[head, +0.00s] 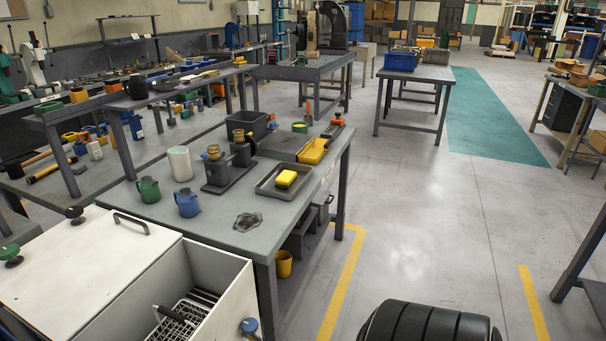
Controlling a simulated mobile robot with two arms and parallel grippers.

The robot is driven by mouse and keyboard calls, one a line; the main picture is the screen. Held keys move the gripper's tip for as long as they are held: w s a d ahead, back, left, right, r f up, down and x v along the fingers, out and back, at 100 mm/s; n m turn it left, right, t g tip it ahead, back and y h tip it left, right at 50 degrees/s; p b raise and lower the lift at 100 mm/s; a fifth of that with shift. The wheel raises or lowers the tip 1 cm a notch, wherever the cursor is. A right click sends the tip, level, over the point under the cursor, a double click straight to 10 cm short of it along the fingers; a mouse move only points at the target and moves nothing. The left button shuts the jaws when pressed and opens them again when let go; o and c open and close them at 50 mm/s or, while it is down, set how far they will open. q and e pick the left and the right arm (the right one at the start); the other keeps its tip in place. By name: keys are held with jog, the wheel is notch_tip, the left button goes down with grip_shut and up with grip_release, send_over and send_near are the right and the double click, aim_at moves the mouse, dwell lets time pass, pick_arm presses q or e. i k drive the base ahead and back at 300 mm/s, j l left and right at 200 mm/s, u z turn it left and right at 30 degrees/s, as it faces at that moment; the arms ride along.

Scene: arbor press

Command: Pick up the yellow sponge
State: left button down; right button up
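The yellow sponge (286,178) lies in a shallow grey tray (266,188). The tray rests near the right edge of the grey workbench (225,222), in the middle of the head view. The sponge's top and front sides show and nothing covers it. Neither my left nor my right gripper is in view.
A green jug (149,190), a blue jug (187,203) and a white cylinder (180,163) stand left of the tray. A yellow tray (313,151) lies behind it. A white cabinet (85,270) stands in front at left. Open floor (430,220) lies to the right.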

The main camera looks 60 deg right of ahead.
aim_at(285, 179)
jog(key=z, duration=1.8)
jog(key=u, duration=2.45)
jog(key=z, duration=2.45)
jog(key=i+l+z, duration=0.1)
jog(key=i, duration=0.05)
